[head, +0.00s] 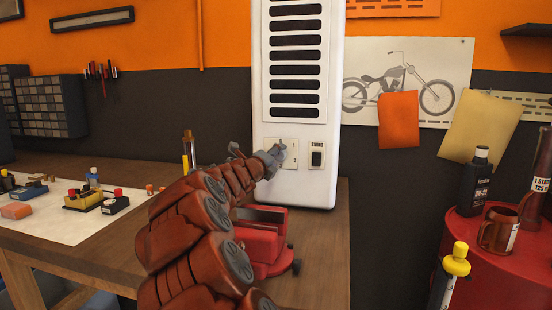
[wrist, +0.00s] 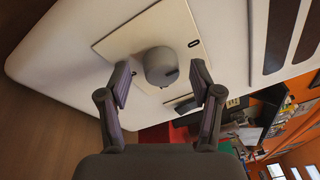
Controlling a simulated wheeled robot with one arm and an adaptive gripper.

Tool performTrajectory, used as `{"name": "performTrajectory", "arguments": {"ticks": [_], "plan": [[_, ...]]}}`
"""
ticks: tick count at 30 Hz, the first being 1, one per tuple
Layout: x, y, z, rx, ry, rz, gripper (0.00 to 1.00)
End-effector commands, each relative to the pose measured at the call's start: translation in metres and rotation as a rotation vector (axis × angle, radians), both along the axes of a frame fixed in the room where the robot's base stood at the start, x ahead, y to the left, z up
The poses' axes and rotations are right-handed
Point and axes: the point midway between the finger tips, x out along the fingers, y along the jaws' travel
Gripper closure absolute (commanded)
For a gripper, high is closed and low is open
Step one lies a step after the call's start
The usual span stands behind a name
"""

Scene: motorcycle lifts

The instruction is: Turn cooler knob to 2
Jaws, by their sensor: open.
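The cooler (head: 333,100) is a tall white unit with dark horizontal vents, standing on the wooden bench. Its round grey knob (wrist: 161,66) sits on a pale plate (wrist: 125,45) in the wrist view. One mark, seemingly a 0, shows on the plate to the upper right of the knob; I cannot read the knob's setting. My gripper (wrist: 160,74) is open, with one finger on each side of the knob and visible gaps; I cannot tell whether it touches. In the head view my gripper (head: 270,158) is at the cooler's lower front and hides most of the knob.
A switch labelled SWING (head: 317,156) is right of the knob plate. A red vise-like tool (head: 262,240) sits on the bench below my arm. Small parts lie on a white sheet (head: 75,228) at left. A red drum (head: 500,265) with bottles and a mug stands at right.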

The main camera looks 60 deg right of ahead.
Motion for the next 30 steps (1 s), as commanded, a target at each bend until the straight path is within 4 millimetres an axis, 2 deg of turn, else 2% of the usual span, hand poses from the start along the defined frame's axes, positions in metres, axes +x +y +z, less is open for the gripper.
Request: {"name": "performTrajectory", "arguments": {"ticks": [11, 27, 29, 30], "plan": [[0.0007, -0.0049, 0.0008, -0.001, 0.0, 0.0, 0.35], [0.0006, -0.0048, 0.0005, -0.001, 0.0, 0.0, 0.9], [0.0005, -0.0047, 0.0005, -0.001, 0.0, 0.0, 0.96], [0.0005, -0.0048, 0.0006, -0.001, 0.0, 0.0, 0.96]]}}
